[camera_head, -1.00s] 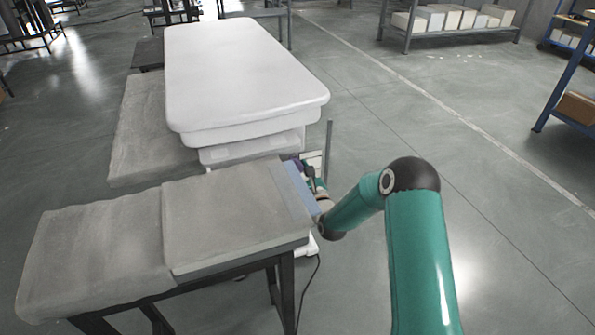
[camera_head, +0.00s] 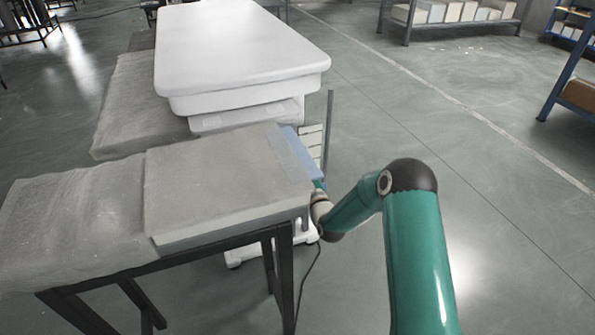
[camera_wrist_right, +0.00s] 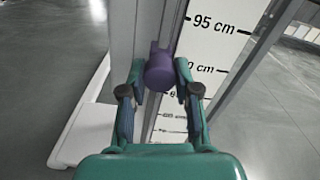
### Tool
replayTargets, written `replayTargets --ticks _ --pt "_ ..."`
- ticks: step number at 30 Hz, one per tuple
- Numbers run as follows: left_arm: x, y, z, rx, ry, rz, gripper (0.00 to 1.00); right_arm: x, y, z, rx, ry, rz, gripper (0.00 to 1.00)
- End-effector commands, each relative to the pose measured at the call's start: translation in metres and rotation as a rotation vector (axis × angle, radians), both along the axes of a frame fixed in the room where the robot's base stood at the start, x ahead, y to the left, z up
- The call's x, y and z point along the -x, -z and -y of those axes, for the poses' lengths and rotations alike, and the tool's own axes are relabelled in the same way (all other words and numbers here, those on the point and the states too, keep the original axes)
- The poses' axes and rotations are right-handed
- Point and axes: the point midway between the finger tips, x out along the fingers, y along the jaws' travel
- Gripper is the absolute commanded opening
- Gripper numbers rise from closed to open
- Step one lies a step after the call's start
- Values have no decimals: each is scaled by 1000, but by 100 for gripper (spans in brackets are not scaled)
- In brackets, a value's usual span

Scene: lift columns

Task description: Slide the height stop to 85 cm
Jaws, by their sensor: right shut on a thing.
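The purple height stop (camera_wrist_right: 160,72) is in the right wrist view, on a grey upright column (camera_wrist_right: 148,30). The fingers of my right gripper (camera_wrist_right: 158,78) are shut on it from both sides. The white height scale (camera_wrist_right: 215,45) stands just right of the stop. Its "95 cm" mark is above the stop; the mark beside the stop is partly covered and reads "0 cm". Lower marks are small and partly hidden. In the head view the scale (camera_head: 311,142) shows behind the grey table, where the stop and my right fingertips are hidden. My left gripper is not in view.
A grey padded table (camera_head: 222,180) stands close left of my right wrist. A large white-topped unit (camera_head: 240,45) is behind it. A thin post (camera_head: 330,130) stands beside the scale. A dark cable (camera_head: 308,275) hangs to the floor. The floor at right is open.

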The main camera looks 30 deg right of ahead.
Motion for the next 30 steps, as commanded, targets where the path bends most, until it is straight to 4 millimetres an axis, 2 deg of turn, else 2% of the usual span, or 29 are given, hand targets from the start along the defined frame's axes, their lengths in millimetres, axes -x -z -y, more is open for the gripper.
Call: replayTargets --ticks 1,6,11,21,22,26,30 --pt "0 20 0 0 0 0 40 -1 22 -3 1 -7 -1 0" --pt "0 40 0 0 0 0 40 -1 46 -2 1 -7 1 0" --pt "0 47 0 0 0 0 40 -2 54 -2 1 -7 1 0" --pt "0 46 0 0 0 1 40 -1 56 -2 0 -7 -4 0" --pt "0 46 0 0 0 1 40 -1 56 -2 0 -7 -4 36" --pt "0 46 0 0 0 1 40 0 56 -2 0 -5 -3 56" --pt "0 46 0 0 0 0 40 0 55 0 1 -2 -2 56"
